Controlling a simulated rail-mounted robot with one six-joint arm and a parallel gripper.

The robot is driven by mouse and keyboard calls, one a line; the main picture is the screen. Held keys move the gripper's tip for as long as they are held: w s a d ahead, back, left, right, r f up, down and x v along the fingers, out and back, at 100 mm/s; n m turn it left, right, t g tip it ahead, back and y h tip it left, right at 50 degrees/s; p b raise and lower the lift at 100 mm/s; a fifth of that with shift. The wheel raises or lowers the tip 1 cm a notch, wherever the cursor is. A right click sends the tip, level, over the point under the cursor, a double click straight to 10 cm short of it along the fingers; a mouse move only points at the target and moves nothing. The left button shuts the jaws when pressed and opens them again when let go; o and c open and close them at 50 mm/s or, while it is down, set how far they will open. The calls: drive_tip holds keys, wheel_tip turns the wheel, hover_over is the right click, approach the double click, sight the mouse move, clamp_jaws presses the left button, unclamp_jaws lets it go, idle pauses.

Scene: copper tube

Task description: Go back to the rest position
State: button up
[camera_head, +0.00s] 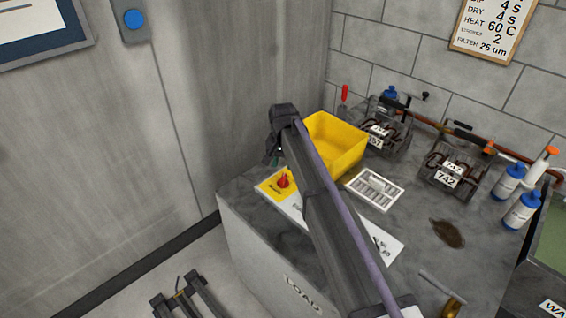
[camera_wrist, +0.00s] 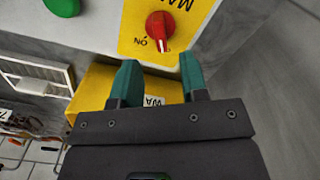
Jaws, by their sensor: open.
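My gripper (camera_wrist: 160,76) shows in the wrist view with its two teal fingers spread apart and nothing between them. A red knob (camera_wrist: 160,28) on a yellow panel (camera_wrist: 195,40) lies just beyond the fingertips, apart from them. In the head view my arm reaches across the worktop, and my gripper (camera_head: 274,154) is mostly hidden behind its end. The red knob (camera_head: 283,182) sits just below it there, at the worktop's left edge.
A yellow bin (camera_head: 340,140) stands close right of my arm's end. A green button (camera_wrist: 62,6) shows in the wrist view.

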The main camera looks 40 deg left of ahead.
wheel_tip(320, 180, up, 4)
drive_tip(key=shift+f+p, duration=0.2)
drive_tip(key=shift+p, duration=0.65)
drive_tip(key=s+d+r+m+p, duration=0.1)
drive_tip(key=s+d, duration=0.2)
drive_tip(key=d, duration=1.8)
drive_tip(key=s+d+r+m+p, duration=0.2)
drive_tip(key=s+d, duration=0.1)
drive_tip(key=d, duration=1.7)
drive_tip(key=s+d+r+m+p, duration=0.1)
drive_tip(key=s+d, duration=0.2)
drive_tip(key=d, duration=1.8)
drive_tip(key=shift+d+r, duration=0.2)
drive_tip(key=shift+d, duration=0.15)
